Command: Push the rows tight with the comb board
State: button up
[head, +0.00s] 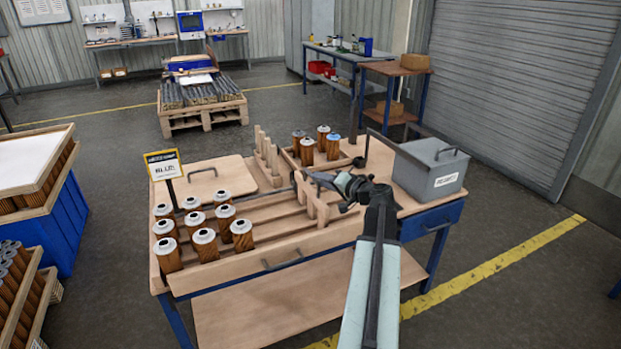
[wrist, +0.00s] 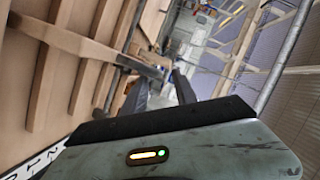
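The comb board (head: 310,196), a pale wooden bar with several downward teeth, stands across the lanes of the wooden row tray (head: 262,243). It also shows in the wrist view (wrist: 62,38), with a dark handle (wrist: 135,64) on it. Several white-topped brown cartridges (head: 204,237) stand upright in rows at the tray's left end, apart from the comb. My gripper (head: 345,190) is just right of the comb. In the wrist view my gripper's dark fingers (wrist: 162,82) are apart, with background showing between them and the handle's end near their tips. Contact with the handle is unclear.
A back tray holds several cartridges (head: 323,133), one blue-topped. A grey lidded box (head: 431,167) stands at the table's right. A yellow-edged sign (head: 163,164) stands at the left corner. A wooden rack with pegs (head: 267,152) and a handled board (head: 207,185) lie behind the rows.

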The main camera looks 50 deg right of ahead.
jog(key=b, duration=0.2)
send_over(310, 195)
jog(key=d, duration=0.1)
jog(key=shift+w+f, duration=0.25)
jog(key=shift+f, duration=0.6)
jog(key=shift+p, duration=0.3)
grip_shut()
